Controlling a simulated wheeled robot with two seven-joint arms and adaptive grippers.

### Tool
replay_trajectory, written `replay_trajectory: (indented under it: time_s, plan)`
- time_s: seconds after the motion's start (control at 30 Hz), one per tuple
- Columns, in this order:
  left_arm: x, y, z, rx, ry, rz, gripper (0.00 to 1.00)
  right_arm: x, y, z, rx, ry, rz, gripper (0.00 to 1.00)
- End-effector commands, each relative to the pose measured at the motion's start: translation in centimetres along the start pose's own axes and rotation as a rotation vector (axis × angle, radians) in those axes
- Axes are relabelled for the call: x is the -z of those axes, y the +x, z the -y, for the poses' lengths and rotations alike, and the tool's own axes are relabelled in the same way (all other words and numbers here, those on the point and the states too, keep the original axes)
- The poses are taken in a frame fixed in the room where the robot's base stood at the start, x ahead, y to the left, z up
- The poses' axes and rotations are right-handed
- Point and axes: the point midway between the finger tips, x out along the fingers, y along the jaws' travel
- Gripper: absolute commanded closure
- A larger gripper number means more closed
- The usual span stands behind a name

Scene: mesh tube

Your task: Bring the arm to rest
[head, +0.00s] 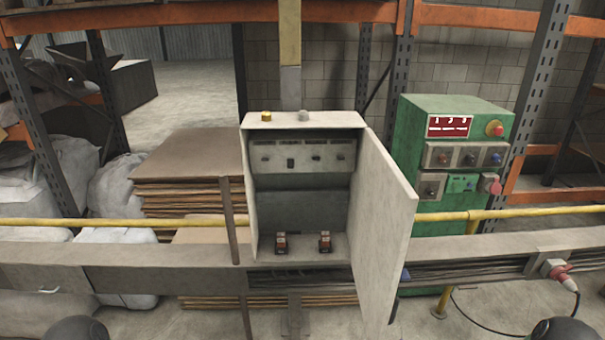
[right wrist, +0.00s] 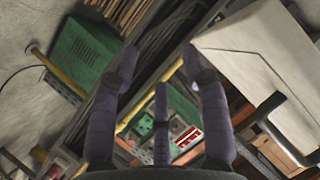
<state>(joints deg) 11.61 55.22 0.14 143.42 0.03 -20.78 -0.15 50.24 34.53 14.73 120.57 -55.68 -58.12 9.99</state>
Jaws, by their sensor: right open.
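My right gripper (right wrist: 160,75) shows in the right wrist view with its dark fingers spread apart and nothing between them. In the head view neither gripper's fingers show; only dark rounded parts of my arms show at the bottom left and bottom right corners. A pale grey electrical box (head: 255,190) stands in the middle of the head view. Its door (head: 385,225) hangs open to the right. Two small orange-and-black devices (head: 281,243) (head: 325,242) stand on the box floor, apart from each other. A pale panel with a dark handle (right wrist: 255,50) shows right of the right fingers.
A green control cabinet (head: 455,180) with a red display stands right of the box. A yellow rail (head: 530,212) and a grey cable tray (head: 130,255) cross in front. Stacked boards (head: 190,170) and white sacks (head: 118,185) stand left.

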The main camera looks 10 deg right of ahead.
Motion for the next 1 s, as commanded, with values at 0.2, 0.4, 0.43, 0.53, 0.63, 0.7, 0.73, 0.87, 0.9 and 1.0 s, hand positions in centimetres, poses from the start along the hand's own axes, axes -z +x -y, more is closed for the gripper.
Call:
replay_trajectory:
  time_s: [0.2, 0.4, 0.43, 0.53, 0.63, 0.7, 0.73, 0.87, 0.9, 1.0]
  plan:
    - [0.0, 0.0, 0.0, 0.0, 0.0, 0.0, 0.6, -10.8, 2.4, 7.7, -0.057, 0.142, 0.362, 0.54]
    - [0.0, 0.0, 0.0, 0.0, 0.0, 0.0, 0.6, -20.4, -1.1, 14.8, -0.109, 0.222, 0.731, 0.54]
    - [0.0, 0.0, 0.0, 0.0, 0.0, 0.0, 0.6, -21.6, -1.9, 15.7, -0.117, 0.229, 0.781, 0.54]
    - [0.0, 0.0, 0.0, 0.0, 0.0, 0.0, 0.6, -24.6, -4.7, 18.1, -0.142, 0.248, 0.927, 0.54]
    - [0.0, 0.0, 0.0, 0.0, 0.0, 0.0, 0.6, -26.9, -7.4, 20.0, -0.165, 0.261, 1.046, 0.54]
    - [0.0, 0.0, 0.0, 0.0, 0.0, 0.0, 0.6, -28.0, -9.1, 21.0, -0.18, 0.267, 1.114, 0.54]
    - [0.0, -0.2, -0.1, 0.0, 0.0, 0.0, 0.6, -27.8, -9.2, 21.4, -0.179, 0.26, 1.12, 0.54]
    - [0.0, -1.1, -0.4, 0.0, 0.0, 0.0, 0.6, -25.8, -8.6, 22.8, -0.146, 0.205, 1.093, 0.54]
    - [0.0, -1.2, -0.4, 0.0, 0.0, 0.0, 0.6, -25.6, -8.5, 23.0, -0.141, 0.196, 1.09, 0.54]
    - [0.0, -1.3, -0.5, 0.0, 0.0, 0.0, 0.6, -25.2, -8.4, 23.4, -0.131, 0.18, 1.084, 0.54]
